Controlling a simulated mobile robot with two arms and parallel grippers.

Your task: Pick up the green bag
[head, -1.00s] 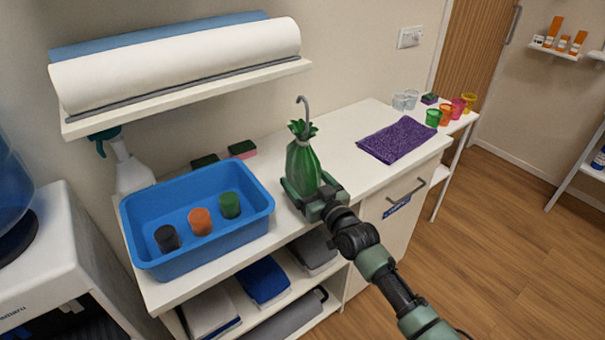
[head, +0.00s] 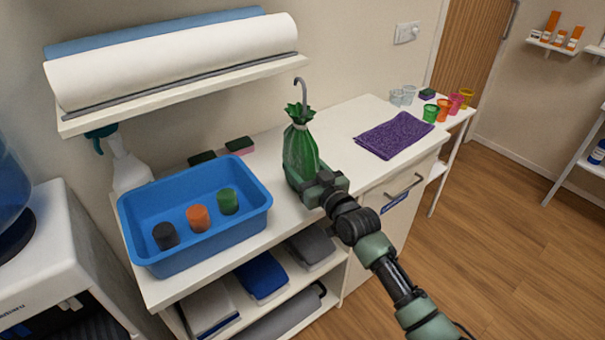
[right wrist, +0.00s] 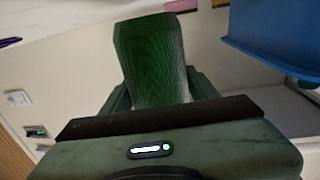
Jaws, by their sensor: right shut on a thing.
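The green bag (head: 300,146) stands upright with a gathered, leafy-looking top and a grey hook above it. My right gripper (head: 304,184) is shut on the lower part of the bag, over the white counter. In the right wrist view the bag (right wrist: 152,60) sits between the fingers, filling the space in front of the palm. Whether the bag's base touches the counter is hidden by the gripper. My left gripper is not in view.
A blue tub (head: 262,207) with black, orange and green cups stands left of the bag. A purple cloth (head: 394,134) lies to the right. A wall shelf (head: 180,88) with a white roll hangs at upper left. The counter between bag and cloth is clear.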

